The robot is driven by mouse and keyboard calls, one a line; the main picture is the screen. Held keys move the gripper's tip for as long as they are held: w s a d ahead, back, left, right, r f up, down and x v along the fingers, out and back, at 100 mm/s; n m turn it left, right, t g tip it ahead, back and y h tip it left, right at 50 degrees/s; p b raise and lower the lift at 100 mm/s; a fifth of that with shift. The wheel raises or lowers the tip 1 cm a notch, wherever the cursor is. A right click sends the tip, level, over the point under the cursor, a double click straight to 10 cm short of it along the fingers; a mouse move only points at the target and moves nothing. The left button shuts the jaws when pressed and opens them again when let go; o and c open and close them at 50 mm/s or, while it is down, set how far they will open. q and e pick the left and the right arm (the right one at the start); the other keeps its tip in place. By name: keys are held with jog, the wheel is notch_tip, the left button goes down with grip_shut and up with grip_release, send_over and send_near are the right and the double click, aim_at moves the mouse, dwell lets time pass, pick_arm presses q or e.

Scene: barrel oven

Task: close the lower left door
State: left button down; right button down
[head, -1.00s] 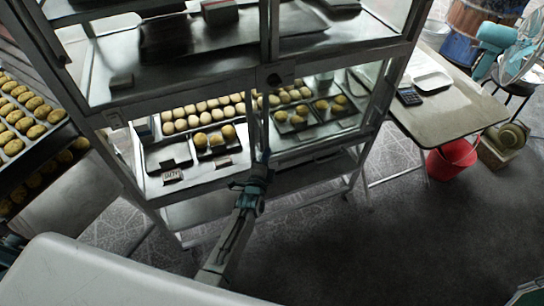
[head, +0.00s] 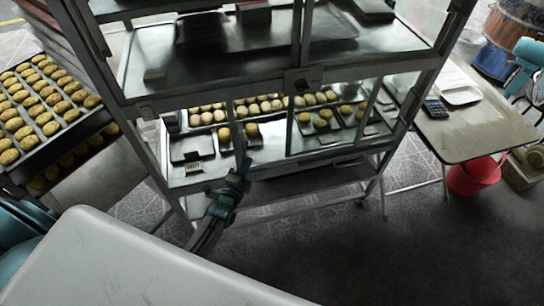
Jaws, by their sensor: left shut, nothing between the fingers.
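The metal and glass cabinet (head: 215,98) stands in front of me, with upper and lower compartments. The lower left door (head: 233,125) appears to be a glass sliding panel; its upright frame edge shows partway across the lower left opening. To the right of that edge, up to the middle post, a gap shows. My left gripper (head: 242,165) is shut and empty, at the lower end of that frame edge on its right side; whether it touches is hard to tell. My right gripper is out of view.
Trays of buns (head: 322,119) sit inside the cabinet. A tall rack of bun trays (head: 38,110) stands at the left. A table (head: 470,130) with a calculator (head: 436,108) and a red bucket (head: 474,176) are at the right. A pale counter (head: 120,260) lies below. Floor at lower right is clear.

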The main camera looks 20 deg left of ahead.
pick_arm(q)
jog(key=s+a+p, duration=0.1)
jog(key=s+a, duration=0.7)
jog(key=a, duration=0.3)
jog(key=s+a+p, duration=0.2)
jog(key=s+a, duration=0.5)
jog(key=a, duration=0.4)
jog(key=shift+s+a, duration=0.2)
jog(key=shift+s, duration=0.2)
